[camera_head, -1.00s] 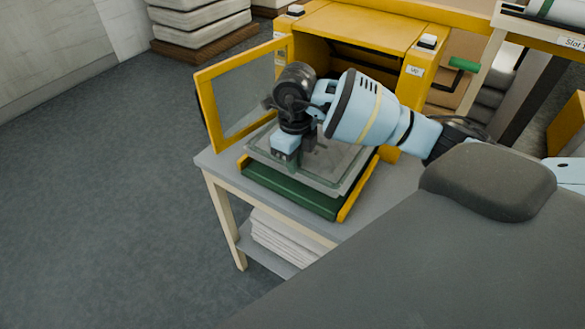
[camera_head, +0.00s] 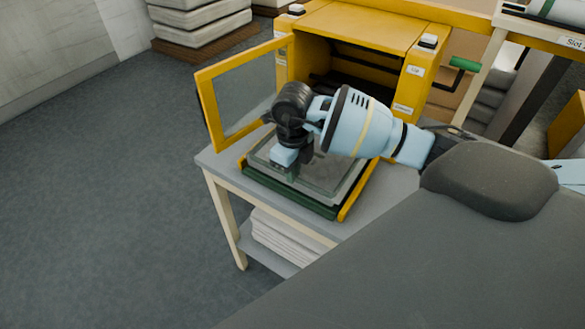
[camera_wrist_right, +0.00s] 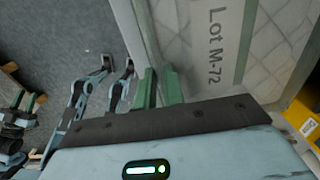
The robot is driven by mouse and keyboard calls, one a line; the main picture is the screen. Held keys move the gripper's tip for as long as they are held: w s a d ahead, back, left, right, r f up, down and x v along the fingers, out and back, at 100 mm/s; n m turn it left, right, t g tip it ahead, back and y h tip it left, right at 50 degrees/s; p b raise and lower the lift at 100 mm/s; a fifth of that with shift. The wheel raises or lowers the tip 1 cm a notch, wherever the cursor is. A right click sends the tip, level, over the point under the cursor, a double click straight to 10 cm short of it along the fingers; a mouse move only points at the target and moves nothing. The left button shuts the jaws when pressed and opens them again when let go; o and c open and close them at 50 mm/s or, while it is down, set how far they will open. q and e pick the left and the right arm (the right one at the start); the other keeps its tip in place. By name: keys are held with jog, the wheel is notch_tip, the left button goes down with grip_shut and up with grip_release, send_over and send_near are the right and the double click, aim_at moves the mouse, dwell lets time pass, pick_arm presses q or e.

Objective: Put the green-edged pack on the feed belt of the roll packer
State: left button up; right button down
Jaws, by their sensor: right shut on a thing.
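The green-edged pack (camera_head: 322,172) is a flat, clear-wrapped slab. In the head view it lies level over the green feed belt (camera_head: 285,193), between yellow side rails. I cannot tell whether it touches the belt. My right gripper (camera_head: 287,166) is shut on its near left edge; the arm hides part of the pack. In the right wrist view the pack (camera_wrist_right: 205,55) shows a green stripe and the print "Lot M-72", beside the green fingertips (camera_wrist_right: 158,86). Small light-blue and dark parts with green tips (camera_wrist_right: 24,104) at the left look like my left gripper; their opening is unclear.
The yellow roll packer (camera_head: 365,35) stands open behind the belt. Its framed clear door (camera_head: 245,92) swings out to the left. The grey table (camera_head: 215,165) has white stacked sheets (camera_head: 283,240) beneath. The floor to the left is free.

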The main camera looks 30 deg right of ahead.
jog(key=shift+f, duration=0.2)
jog(key=c, duration=1.5)
grip_release()
notch_tip(320, 180, up, 13)
jog(key=shift+r, duration=0.1)
